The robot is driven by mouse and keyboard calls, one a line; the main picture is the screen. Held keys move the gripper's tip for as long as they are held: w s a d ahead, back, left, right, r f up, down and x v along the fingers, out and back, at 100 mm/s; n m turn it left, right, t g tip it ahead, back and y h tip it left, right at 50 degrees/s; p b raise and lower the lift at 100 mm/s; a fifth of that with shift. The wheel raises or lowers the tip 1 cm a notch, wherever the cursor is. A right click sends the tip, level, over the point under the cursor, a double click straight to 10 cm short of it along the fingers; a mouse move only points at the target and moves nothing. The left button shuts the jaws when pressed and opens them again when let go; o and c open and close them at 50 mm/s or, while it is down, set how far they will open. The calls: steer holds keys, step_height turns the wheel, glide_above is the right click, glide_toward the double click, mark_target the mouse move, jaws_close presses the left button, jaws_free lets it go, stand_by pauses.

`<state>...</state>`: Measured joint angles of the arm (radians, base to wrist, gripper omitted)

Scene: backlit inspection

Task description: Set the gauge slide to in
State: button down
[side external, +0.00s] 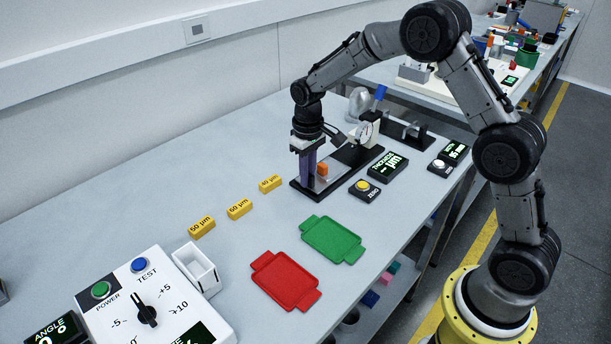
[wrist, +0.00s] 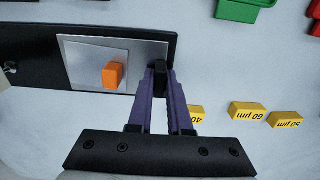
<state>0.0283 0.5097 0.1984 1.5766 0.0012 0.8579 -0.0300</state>
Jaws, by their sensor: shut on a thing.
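The gauge slide (wrist: 85,50) is a flat metal plate on a long black base (side external: 340,181). An orange block (wrist: 114,75) sits on the plate; it also shows in the side view (side external: 323,169). A dark upright handle (wrist: 159,72) stands at the plate's end. My gripper (wrist: 160,80) has purple fingers shut on this handle, one on each side. In the side view my gripper (side external: 309,175) points down at the near-left end of the base, and its fingers hide the handle. The dial gauge (side external: 364,130) stands farther along the base, with the orange block apart from it.
Yellow blocks marked 40 (side external: 270,183), 60 (side external: 239,208) and 50 µm (side external: 202,227) lie left of the base. A thickness display (side external: 388,166) and a zero button box (side external: 365,190) stand to its right. Green (side external: 333,239) and red (side external: 285,281) trays lie nearer the camera.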

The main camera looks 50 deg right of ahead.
mark_target(335, 164)
steer(key=d, duration=1)
steer(key=shift+d, duration=0.4)
steer(key=c, duration=0.8)
jaws_free()
steer(key=shift+c, duration=0.2)
steer(key=shift+r, duration=0.5)
step_height(335, 164, up, 13)
steer(key=shift+a, duration=0.15)
